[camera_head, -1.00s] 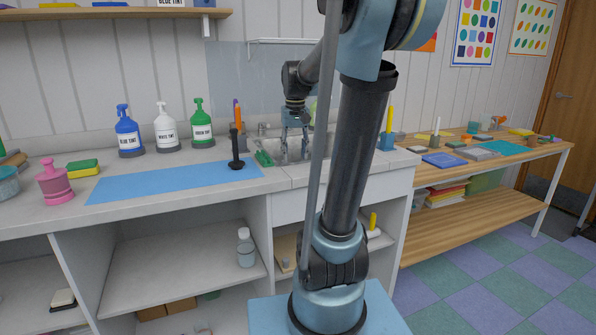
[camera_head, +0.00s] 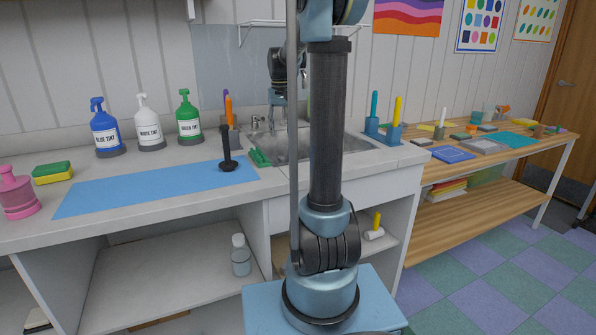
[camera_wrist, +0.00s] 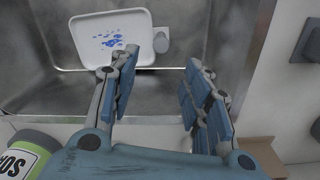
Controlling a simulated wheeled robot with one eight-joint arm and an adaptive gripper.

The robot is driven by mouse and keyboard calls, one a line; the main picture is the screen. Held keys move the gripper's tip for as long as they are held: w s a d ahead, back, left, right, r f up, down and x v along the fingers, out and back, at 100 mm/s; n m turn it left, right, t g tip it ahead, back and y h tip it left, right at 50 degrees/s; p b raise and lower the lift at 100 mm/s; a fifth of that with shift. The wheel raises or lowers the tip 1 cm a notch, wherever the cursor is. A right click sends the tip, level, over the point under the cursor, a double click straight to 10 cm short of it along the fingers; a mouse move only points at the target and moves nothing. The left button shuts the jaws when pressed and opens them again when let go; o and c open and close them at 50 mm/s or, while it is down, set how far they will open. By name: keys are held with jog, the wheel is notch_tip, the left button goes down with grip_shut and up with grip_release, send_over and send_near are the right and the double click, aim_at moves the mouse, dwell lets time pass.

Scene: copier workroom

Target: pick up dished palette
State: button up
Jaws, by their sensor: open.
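The dished palette (camera_wrist: 101,29) shows in the wrist view as a white, shallow, round-cornered tray with blue paint spots. In the head view my gripper (camera_head: 278,97) is over the sink (camera_head: 345,143), partly behind my arm, and the palette cannot be made out there.
In the head view, a black-handled tool (camera_head: 226,150) stands on the blue mat (camera_head: 130,186). A holder (camera_head: 382,132) with coloured handles stands right of the sink.

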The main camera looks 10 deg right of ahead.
aim_at(281, 157)
notch_tip(281, 157, down, 8)
jog(key=shift+a+f, duration=0.1)
jog(key=shift+w+f, duration=0.1)
jog(key=shift+f, duration=2.45)
grip_shut()
